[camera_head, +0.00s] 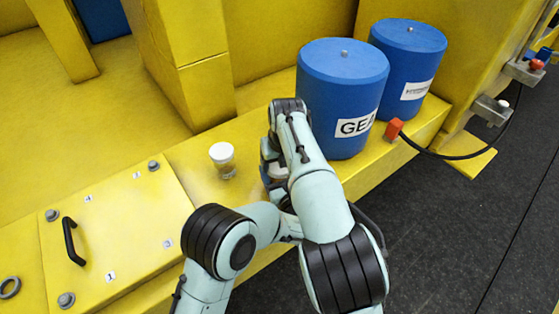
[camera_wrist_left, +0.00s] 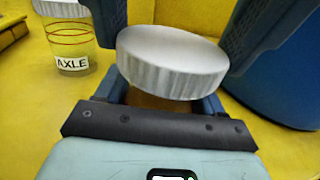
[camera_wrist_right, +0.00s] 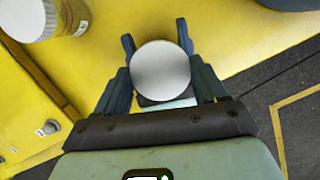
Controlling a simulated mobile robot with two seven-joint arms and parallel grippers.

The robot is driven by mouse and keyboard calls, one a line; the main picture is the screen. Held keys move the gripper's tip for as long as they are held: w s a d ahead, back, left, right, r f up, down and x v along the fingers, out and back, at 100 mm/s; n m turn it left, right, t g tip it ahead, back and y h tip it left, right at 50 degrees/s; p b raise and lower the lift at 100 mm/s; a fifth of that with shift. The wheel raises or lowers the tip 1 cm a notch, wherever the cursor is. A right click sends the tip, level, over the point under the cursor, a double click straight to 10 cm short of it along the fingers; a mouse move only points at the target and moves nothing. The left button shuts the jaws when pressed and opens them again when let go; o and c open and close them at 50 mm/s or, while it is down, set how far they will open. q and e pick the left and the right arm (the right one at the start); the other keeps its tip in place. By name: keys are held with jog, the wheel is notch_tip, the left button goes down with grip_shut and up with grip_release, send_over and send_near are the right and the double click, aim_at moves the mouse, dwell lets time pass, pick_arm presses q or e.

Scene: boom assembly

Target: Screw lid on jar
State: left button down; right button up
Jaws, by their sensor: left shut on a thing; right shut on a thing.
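A white ribbed lid (camera_wrist_left: 172,68) sits over a jar with amber contents, which is mostly hidden. The lid looks slightly tilted in the left wrist view, and I cannot tell whether it is seated. My left gripper (camera_wrist_left: 162,98) is shut on the jar below the lid. My right gripper (camera_wrist_right: 156,48) comes from above, its blue fingers on either side of the lid (camera_wrist_right: 160,70), shut on it. In the head view the lid (camera_head: 277,173) is partly hidden behind my right arm.
A second jar (camera_head: 225,168) with a white lid stands to the left; its label reads AXLE in the left wrist view (camera_wrist_left: 73,62). Two blue cylinders (camera_head: 335,95) (camera_head: 412,60) stand behind right. A yellow panel (camera_head: 120,235) with a black handle lies left.

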jog(key=o, duration=1)
jog(key=shift+r, duration=2.25)
jog(key=shift+o, duration=0.4)
jog(key=shift+r, duration=0.2)
jog(key=v, duration=1.1)
jog(key=shift+r, duration=0.25)
